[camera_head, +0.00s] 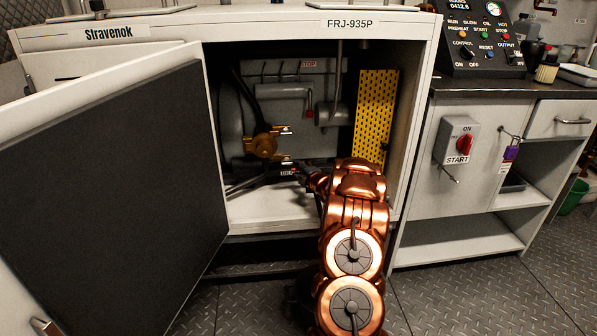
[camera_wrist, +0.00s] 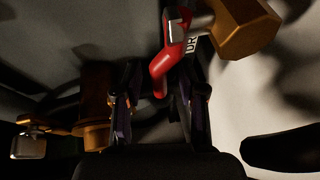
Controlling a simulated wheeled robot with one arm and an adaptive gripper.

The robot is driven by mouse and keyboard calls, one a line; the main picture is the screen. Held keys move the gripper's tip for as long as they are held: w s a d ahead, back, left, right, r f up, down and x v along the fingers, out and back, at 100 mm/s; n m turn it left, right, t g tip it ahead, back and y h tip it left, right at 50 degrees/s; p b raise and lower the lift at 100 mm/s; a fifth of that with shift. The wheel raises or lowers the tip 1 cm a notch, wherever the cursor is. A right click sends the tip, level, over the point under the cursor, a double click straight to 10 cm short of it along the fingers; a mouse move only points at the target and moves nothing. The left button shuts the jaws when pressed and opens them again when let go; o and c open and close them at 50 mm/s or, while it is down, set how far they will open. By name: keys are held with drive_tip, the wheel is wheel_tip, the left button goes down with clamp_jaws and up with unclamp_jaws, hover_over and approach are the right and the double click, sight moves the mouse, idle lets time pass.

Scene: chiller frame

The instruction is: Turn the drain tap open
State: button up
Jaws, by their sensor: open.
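The drain tap shows in the wrist view as a red lever handle (camera_wrist: 172,59) beside a brass hexagonal body (camera_wrist: 243,27). A partly hidden label beginning "DR" sits behind the lever. My gripper (camera_wrist: 160,88) is open, with dark fingers on either side of the lever's lower end. I cannot tell whether either finger touches it. In the head view my gripper (camera_head: 301,173) reaches low into the open cabinet, by a small dark label (camera_head: 288,172). My arm hides much of the tap there.
The cabinet door (camera_head: 95,200) stands open at left. A brass valve (camera_head: 263,143) with hoses is left of my gripper; brass parts (camera_wrist: 95,122) also show in the wrist view. A yellow perforated panel (camera_head: 374,115) stands at right inside. The cabinet's right wall (camera_head: 412,125) is close to my arm.

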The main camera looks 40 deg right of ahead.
clamp_jaws()
idle(0.4)
idle(0.4)
